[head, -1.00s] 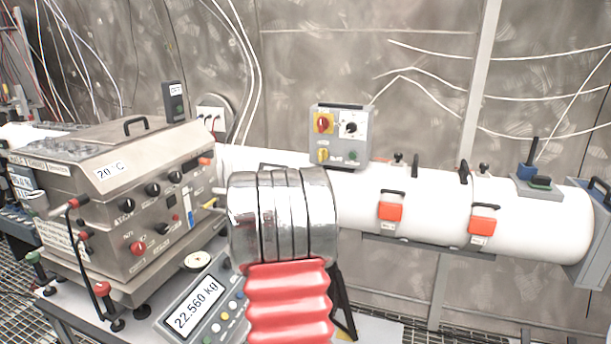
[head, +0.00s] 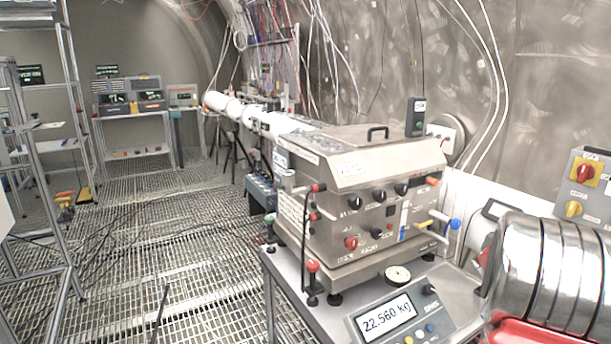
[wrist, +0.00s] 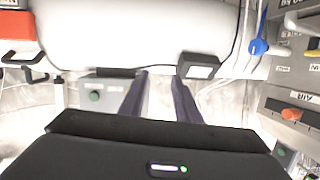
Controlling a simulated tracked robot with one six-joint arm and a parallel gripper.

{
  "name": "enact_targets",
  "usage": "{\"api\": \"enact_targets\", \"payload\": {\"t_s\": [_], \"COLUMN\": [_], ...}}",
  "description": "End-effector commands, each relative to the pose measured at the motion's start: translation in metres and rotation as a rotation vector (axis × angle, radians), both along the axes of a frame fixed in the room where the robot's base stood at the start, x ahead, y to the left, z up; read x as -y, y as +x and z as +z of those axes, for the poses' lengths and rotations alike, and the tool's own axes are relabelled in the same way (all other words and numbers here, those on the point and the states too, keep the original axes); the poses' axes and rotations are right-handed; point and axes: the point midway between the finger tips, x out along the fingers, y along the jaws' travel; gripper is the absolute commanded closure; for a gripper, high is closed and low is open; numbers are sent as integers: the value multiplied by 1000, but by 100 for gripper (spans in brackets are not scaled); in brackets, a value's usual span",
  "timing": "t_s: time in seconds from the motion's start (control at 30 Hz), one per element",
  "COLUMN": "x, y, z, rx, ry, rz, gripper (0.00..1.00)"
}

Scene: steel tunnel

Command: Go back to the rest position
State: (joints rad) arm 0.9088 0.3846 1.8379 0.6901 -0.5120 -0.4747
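My gripper (wrist: 160,82) shows in the wrist view. Its two dark fingers are apart with nothing between them, so it is open and empty. The fingers point toward a white cylinder (wrist: 130,35), with a grey control box with a green button (wrist: 95,96) to their left. I cannot tell whether the fingers touch anything. In the head view the gripper is not seen. A silver ringed part with red below it, at the lower right edge, looks like part of my arm.
A steel instrument box (head: 365,215) stands on a bench beside a scale display (head: 387,318) reading 22.560 kg. A yellow-and-red switch box (head: 585,190) is at the right. A blue-tipped lever (wrist: 258,46) is near the gripper. Open grating floor (head: 150,240) lies left, with metal shelving (head: 72,130).

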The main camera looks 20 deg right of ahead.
Motion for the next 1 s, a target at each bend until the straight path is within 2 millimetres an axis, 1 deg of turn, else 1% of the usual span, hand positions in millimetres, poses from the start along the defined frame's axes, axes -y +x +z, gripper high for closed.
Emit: {"api": "enact_targets", "payload": {"t_s": [0.03,0.07,0.1,0.17,0.27,0.3,0.37,0.4,0.47,0.5,0.53,0.57,0.6,0.67,0.7,0.77,0.8,0.87,0.9,0.97,1.0], "x": [-11,-19,-30,-52,-95,-114,-145,-167,-199,-221,-237,-252,-273,-303,-322,-349,-367,-392,-408,-431,-445], "y": [5,8,12,20,33,38,43,46,49,49,49,48,46,42,38,31,26,17,10,0,-8], "z": [-16,-24,-33,-44,-58,-62,-67,-69,-72,-74,-74,-75,-76,-76,-76,-76,-76,-75,-75,-73,-73], "rx": [-10,-16,-23,-36,-65,-80,-106,-124,-156,-178,-196,-213,-239,-277,-303,-342,-370,-410,-436,-477,-505], "ry": [57,92,135,199,301,339,397,434,485,517,540,561,587,624,646,675,691,712,726,741,748], "rz": [38,62,94,145,234,271,324,359,409,442,465,486,515,555,578,613,636,667,686,713,732], "gripper": [70,70,70,70,70,70,70,70,70,70,70,70,70,70,70,70,70,70,70,70,70]}}
